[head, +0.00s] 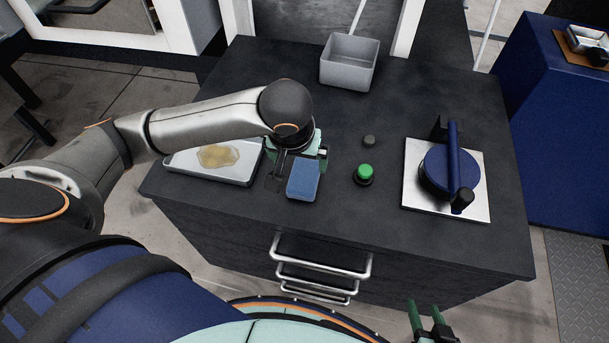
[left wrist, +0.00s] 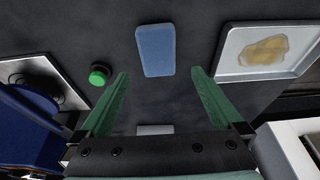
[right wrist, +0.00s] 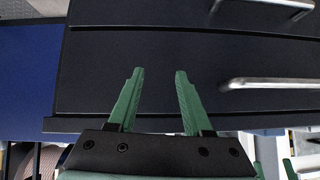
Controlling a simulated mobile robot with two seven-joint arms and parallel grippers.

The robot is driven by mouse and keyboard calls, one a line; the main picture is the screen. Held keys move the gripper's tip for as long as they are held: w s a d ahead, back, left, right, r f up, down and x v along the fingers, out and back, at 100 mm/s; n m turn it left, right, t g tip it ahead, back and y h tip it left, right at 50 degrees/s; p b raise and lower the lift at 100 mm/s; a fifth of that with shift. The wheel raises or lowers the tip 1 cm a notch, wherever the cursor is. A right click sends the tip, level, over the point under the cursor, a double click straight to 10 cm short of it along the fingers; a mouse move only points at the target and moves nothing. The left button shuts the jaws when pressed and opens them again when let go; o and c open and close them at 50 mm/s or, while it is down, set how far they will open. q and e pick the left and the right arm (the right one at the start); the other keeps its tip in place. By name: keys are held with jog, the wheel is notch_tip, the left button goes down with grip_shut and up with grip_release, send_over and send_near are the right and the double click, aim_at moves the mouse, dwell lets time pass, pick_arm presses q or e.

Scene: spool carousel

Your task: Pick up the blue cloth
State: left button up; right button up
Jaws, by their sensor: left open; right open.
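The blue cloth (head: 303,180) is a small blue rectangular block-like piece lying flat on the dark counter top (head: 300,232). It also shows in the left wrist view (left wrist: 156,50), ahead of the fingertips and roughly centred between them. My left gripper (head: 297,172) is above the counter at the cloth, partly hidden by its own wrist in the head view. In the left wrist view its green fingers (left wrist: 160,75) are wide apart with nothing between them. My right gripper (head: 427,318) is low in front of the counter, open and empty, facing the drawer fronts in the right wrist view (right wrist: 156,72).
A tray with a yellowish stain (head: 185,163) lies left of the cloth. A green button (head: 364,172) and a small dark knob (head: 369,141) are to its right. A blue round device on a metal plate (head: 470,208) stands further right. A grey bin (head: 348,65) stands behind. Drawer handles (head: 320,272) protrude in front.

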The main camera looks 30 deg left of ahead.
aim_at(304, 176)
pick_arm(q)
jog(key=x, duration=0.3)
jog(key=shift+f+b, duration=0.15)
jog(key=shift+b, duration=0.15)
jog(key=shift+w+f, duration=0.15)
jog(key=shift+f, duration=0.2)
jog(key=shift+d+b+x, duration=0.1)
jog(key=shift+b+x, duration=0.35)
jog(key=shift+x, duration=0.9)
jog(key=shift+d+b+x, duration=0.15)
jog(key=shift+b+x, duration=0.3)
jog(key=shift+x, duration=0.9)
pick_arm(e)
jog(key=shift+w+a+f, duration=0.55)
jog(key=shift+w+a, duration=0.05)
jog(key=shift+a, duration=0.15)
pick_arm(q)
jog(key=c, duration=1.2)
pick_arm(e)
jog(key=shift+s+f, duration=0.1)
jog(key=shift+s, duration=0.1)
